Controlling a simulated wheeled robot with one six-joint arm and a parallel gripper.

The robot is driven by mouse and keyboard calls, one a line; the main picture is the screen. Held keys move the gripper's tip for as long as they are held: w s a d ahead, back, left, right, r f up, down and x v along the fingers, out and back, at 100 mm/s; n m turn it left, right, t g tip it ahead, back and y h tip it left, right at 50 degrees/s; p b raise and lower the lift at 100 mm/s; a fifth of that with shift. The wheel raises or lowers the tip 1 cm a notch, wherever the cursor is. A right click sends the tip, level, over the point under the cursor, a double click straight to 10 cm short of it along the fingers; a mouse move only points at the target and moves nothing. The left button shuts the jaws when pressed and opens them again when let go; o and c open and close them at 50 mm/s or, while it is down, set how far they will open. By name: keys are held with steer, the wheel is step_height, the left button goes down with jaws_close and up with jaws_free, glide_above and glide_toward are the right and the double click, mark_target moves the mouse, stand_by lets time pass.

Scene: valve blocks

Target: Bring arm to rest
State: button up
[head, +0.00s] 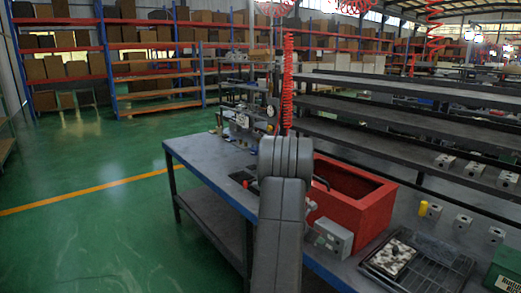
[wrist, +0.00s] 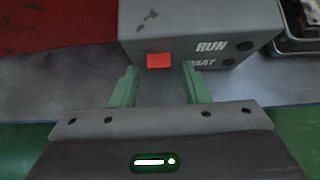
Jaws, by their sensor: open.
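My gripper (wrist: 158,82) shows in the wrist view with its two green fingers apart and nothing between them. Just beyond the fingertips is a grey control box (wrist: 200,35) with a red button (wrist: 160,61) and the lettering "RUN". I cannot tell whether the fingers touch the box. In the head view the same grey box (head: 334,239) stands at the front of the workbench (head: 205,165), right of my dark arm. My arm rises in the middle of that view, and my gripper cannot be made out there.
A red open bin (head: 372,210) stands behind the grey box. To the right are a black tray (head: 445,268), a green case (head: 507,268), a yellow piece (head: 423,208) and several grey valve blocks (head: 462,222). Dark shelves (head: 420,118) stand behind. Green floor at left is clear.

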steer(key=shift+r+p, duration=0.3)
steer(key=shift+p, duration=0.95)
steer(key=shift+b+v, duration=0.4)
steer(key=shift+v, duration=1.15)
steer(key=shift+f, duration=0.1)
steer(key=shift+s, duration=0.1)
